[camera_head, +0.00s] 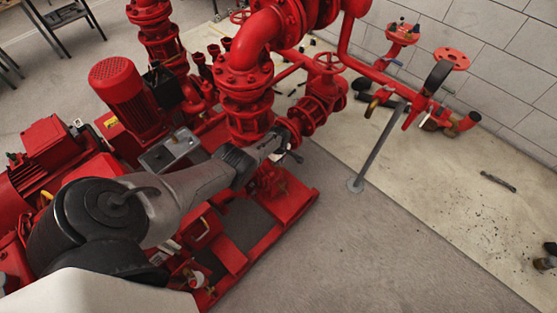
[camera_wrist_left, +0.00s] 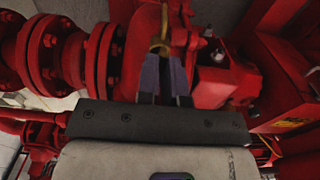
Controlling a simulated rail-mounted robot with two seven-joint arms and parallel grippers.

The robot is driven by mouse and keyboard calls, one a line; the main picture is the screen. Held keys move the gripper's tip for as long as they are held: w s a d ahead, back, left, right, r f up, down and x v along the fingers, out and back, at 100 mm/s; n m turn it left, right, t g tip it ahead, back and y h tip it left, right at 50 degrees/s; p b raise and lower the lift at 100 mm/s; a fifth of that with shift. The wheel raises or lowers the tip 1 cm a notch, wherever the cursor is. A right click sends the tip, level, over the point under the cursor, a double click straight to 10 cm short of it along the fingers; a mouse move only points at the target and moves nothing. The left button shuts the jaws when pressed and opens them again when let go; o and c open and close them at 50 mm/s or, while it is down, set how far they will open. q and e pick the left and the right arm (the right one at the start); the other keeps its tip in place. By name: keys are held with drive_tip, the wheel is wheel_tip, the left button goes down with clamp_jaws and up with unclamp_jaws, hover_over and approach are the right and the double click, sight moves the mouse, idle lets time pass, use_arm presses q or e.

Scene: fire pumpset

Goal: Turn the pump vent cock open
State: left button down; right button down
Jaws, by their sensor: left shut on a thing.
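The pump vent cock (camera_wrist_left: 160,44) shows in the left wrist view as a small brass-yellow piece against the red pump casing. My left gripper (camera_wrist_left: 163,64) is shut on it, with its two grey-purple fingers close together around its lower end. In the head view my left arm reaches from the lower left over the pumpset, and my left gripper (camera_head: 281,141) is beside the red pipework. The cock is hidden there by the gripper and pipes. I cannot tell the cock's exact angle. My right gripper is not in view.
A thick flanged pipe (camera_head: 246,90) rises close to the gripper, with a handwheel valve (camera_head: 327,63) behind. A grey support post (camera_head: 378,148) stands to the right. The floor at the lower right is mostly clear.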

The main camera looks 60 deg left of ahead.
use_arm(q)
drive_tip(key=c, duration=1.3)
unclamp_jaws()
drive_tip(key=shift+o, duration=0.2)
drive_tip(key=shift+r, duration=0.1)
wheel_tip(320, 180, up, 14)
drive_tip(key=p, duration=1.1)
drive_tip(key=shift+f+p, duration=0.2)
drive_tip(key=shift+p, duration=0.1)
